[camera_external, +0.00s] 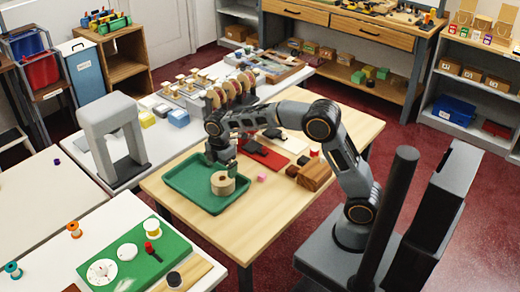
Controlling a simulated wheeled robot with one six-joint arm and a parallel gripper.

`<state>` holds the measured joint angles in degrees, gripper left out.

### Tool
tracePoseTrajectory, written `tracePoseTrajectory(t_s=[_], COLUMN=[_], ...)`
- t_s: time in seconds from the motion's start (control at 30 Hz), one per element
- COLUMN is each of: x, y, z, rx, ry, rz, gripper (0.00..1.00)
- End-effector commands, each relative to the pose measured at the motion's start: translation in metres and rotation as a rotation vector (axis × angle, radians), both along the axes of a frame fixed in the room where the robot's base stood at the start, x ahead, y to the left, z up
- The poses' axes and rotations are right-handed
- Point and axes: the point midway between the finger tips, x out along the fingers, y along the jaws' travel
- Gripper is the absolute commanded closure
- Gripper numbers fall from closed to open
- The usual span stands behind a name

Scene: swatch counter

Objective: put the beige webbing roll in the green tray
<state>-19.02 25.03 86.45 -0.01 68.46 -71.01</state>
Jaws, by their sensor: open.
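The beige webbing roll (222,184) sits in the right part of the green tray (184,183) on the wooden table. It looks like a short round roll with a hole in its middle. My gripper (229,168) is open and points down just behind and above the roll. Its fingertips are small and partly merge with the roll's upper edge, so I cannot tell whether they touch it. Nothing shows between the fingers.
The table's front part (265,220) is clear. A grey arch (112,138) stands on the left table.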

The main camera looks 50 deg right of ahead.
Motion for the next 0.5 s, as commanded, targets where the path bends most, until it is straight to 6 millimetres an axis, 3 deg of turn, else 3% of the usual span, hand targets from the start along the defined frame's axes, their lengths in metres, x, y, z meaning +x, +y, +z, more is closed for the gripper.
tracePoseTrajectory(t_s=[0.2,0.5], x=[0.0,0.0], y=[0.0,0.0], z=[0.037,0.055], rx=[0.001,0.0], ry=[-0.002,0.0], rz=[0.0,-0.001], gripper=[0.0,0.0])
